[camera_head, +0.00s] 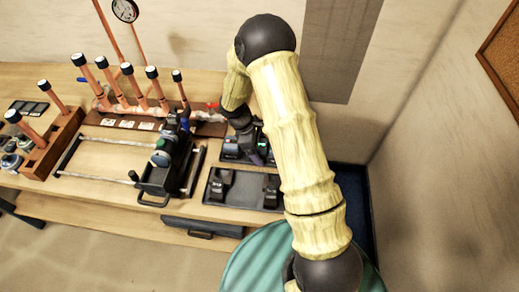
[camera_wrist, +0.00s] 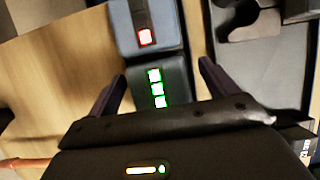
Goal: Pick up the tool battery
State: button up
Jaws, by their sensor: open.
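In the wrist view a dark block with several green lights (camera_wrist: 172,82), which looks like a tool battery, lies between the spread fingers of my gripper (camera_wrist: 162,72). Both fingers stand apart from its sides, with small gaps. A second, blue-grey block with one red light (camera_wrist: 146,15) sits right beyond it, close to it or touching. In the head view my gripper (camera_head: 252,143) is over the small dark tray at the right end of the bench. The arm and gripper hide much of that tray, and the two blocks are hard to tell apart there.
A second dark tray (camera_head: 243,192) with black tool parts lies in front. Left of it stands a black clamp fixture (camera_head: 165,175) with rails. Upright copper pipes (camera_head: 130,88) rise behind. A teal round surface (camera_head: 262,262) is at the front right, and a wall at the right.

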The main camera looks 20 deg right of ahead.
aim_at(260, 144)
jog(key=shift+w, duration=0.1)
jog(key=c, duration=1.1)
jog(key=shift+o, duration=0.2)
jog(key=shift+r, duration=0.1)
notch_tip(260, 144, up, 18)
jog(key=p, duration=1.4)
